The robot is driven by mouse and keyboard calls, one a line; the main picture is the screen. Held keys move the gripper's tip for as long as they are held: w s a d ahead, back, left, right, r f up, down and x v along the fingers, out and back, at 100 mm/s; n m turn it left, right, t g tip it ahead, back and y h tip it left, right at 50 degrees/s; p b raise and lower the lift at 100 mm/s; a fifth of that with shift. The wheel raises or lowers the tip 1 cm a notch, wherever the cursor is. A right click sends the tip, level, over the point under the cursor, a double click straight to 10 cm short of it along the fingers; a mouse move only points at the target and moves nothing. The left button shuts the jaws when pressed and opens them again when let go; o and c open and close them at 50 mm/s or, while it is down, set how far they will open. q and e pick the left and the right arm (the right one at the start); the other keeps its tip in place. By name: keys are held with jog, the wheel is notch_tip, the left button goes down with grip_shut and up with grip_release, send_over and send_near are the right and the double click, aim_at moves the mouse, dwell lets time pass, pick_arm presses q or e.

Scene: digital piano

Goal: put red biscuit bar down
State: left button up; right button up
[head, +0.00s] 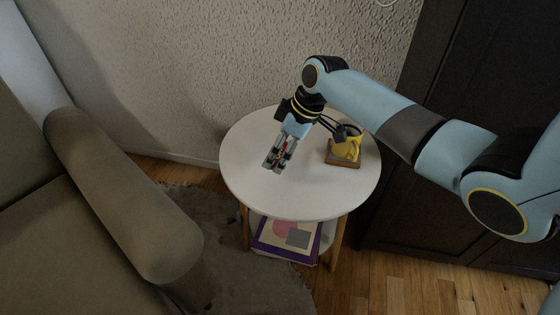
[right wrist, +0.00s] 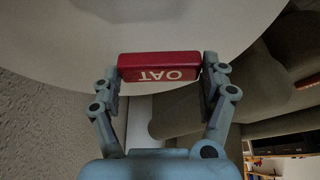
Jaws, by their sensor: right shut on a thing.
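The red biscuit bar (right wrist: 160,67) shows in the right wrist view, with the letters OAT on its side, upside down there. My right gripper (right wrist: 162,75) is shut on it, one finger at each end. In the head view my right gripper (head: 279,157) is over the left part of the round white table (head: 300,203), and only a little red of the bar shows between the fingers. I cannot tell whether the bar touches the tabletop. My left gripper is not in view.
A yellow mug-like object (head: 346,147) stands on a brown wooden base at the table's right side, close to my right arm. The front of the tabletop is clear. A brown sofa (head: 130,200) is at the left, a dark cabinet (head: 450,60) at the right.

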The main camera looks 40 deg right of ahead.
notch_tip(320, 180, down, 3)
jog(key=shift+s+f+b, duration=0.1)
jog(key=shift+f+b, duration=0.05)
jog(key=shift+b, duration=0.45)
jog(key=shift+f, duration=0.15)
jog(key=o, duration=0.9)
jog(key=shift+r, duration=0.35)
jog(key=p+v, duration=0.2)
jog(key=v, duration=0.1)
jog(key=shift+r, duration=0.1)
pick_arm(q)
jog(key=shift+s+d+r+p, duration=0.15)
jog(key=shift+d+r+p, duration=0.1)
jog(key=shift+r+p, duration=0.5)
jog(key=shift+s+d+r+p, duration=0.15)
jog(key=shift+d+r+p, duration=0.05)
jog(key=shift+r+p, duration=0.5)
pick_arm(e)
jog(key=shift+v, duration=4.2)
